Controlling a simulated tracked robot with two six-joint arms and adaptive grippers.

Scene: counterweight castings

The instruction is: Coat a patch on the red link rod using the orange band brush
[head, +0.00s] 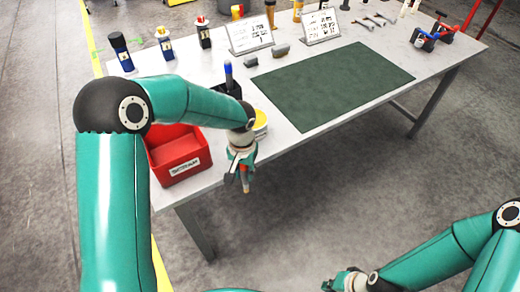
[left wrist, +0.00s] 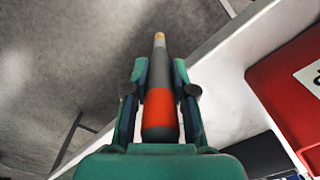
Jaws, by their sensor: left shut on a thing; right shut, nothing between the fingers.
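My left gripper (head: 240,176) is shut on the orange band brush (head: 245,184), in front of the table's near edge. In the left wrist view the brush (left wrist: 160,75) has a grey body, a wide orange band and a pale yellowish tip, between the fingers of my left gripper (left wrist: 160,95). The tip points away from the gripper and touches nothing there. My right gripper (head: 345,282) is shut and empty, low over the floor.
The table (head: 300,150) carries a bare green mat (head: 335,85). A red bin (head: 178,155), a dark holder (head: 228,90) and a yellow round item (head: 261,122) stand near my left arm. Bottles, two sign cards and tools line the back.

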